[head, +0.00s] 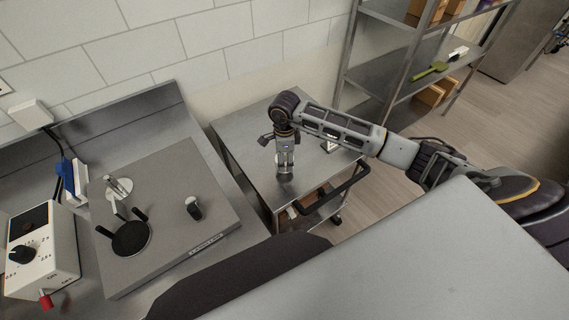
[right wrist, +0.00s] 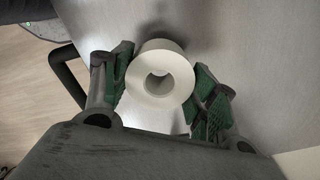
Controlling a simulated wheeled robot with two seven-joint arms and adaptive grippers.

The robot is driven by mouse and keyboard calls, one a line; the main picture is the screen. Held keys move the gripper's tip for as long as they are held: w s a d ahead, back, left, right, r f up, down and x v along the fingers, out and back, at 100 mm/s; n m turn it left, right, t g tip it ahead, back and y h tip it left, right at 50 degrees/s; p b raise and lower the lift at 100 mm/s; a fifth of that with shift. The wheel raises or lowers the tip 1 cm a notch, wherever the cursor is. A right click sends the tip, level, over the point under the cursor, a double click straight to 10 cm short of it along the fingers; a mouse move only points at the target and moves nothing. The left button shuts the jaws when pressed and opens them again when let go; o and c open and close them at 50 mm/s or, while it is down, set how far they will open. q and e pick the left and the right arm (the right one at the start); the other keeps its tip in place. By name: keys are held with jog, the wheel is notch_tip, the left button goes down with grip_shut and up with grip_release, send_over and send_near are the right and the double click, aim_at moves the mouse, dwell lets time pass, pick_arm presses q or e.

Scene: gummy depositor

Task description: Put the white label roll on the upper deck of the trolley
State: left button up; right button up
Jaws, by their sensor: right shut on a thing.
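The white label roll (right wrist: 160,74) sits between the green-padded fingers of my right gripper (right wrist: 162,86) in the right wrist view, its round hole facing the camera. The gripper is shut on it. In the head view my right gripper (head: 285,172) points down over the upper deck of the trolley (head: 240,132), inside its edges; the roll is mostly hidden there. The steel deck shows behind the roll in the wrist view, with a soft shadow. I cannot tell whether the roll touches the deck. My left gripper is not in view.
The trolley's black handle (head: 335,190) is at its right front. A small pale item (head: 329,146) lies on the deck behind my forearm. A bench with a grey plate (head: 165,185) and a dial box (head: 42,248) stands left. A steel shelf (head: 400,72) stands behind right.

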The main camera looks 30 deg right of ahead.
aim_at(285, 164)
jog(key=shift+f, duration=1.55)
jog(key=shift+f, duration=0.1)
jog(key=o, duration=1.4)
jog(key=shift+o, duration=0.2)
notch_tip(285, 164, up, 12)
jog(key=shift+b, duration=0.3)
